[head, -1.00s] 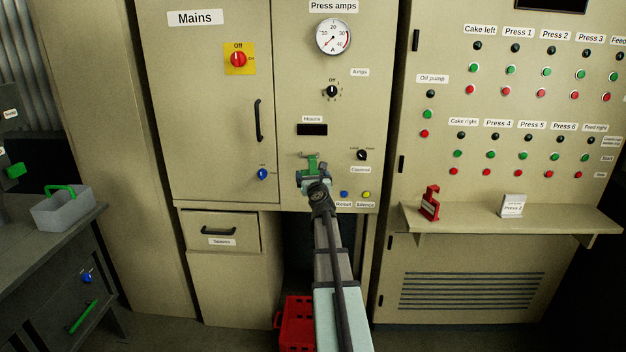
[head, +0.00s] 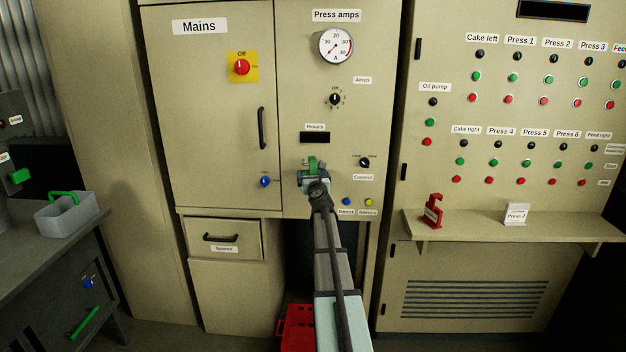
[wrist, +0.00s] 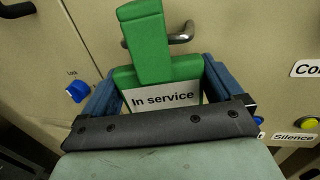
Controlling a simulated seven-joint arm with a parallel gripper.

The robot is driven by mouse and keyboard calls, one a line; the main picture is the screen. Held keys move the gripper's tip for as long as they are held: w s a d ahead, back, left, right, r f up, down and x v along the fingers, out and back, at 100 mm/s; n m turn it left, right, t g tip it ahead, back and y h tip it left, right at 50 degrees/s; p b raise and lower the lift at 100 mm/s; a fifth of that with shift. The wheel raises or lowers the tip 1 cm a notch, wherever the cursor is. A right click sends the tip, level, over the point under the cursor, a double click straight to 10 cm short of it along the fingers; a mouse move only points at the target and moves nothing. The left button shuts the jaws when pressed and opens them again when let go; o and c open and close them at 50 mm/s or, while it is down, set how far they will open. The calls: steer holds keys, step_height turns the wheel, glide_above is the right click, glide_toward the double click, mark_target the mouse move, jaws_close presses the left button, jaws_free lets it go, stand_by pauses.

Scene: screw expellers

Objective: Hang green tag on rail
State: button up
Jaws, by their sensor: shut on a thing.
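The green tag (wrist: 145,48) has a white label reading "In service" and a narrow upper tongue. My gripper (wrist: 160,78) is shut on it, with a blue finger at each side of its wide lower part. In the head view the tag (head: 312,164) shows at the end of my arm, in front of the cabinet. The metal rail (wrist: 183,38) is on the cabinet face directly behind the tongue, which hides its middle. I cannot tell whether the tag touches the rail. My gripper (head: 314,180) hides the tag's lower part in the head view.
A blue lock knob (wrist: 77,91) is left of my gripper, and a yellow Silence button (wrist: 308,123) is at lower right. A red crate (head: 297,325) stands below the arm. A shelf (head: 560,226) at right holds a red tag (head: 433,212) and a white Press 2 card (head: 516,214).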

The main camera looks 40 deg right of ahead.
steer(key=shift+x, duration=0.95)
steer(key=shift+f, duration=0.75)
steer(key=o, duration=0.7)
steer(key=shift+s, duration=0.15)
steer(key=v, duration=1.3)
steer(key=shift+s+a, duration=0.2)
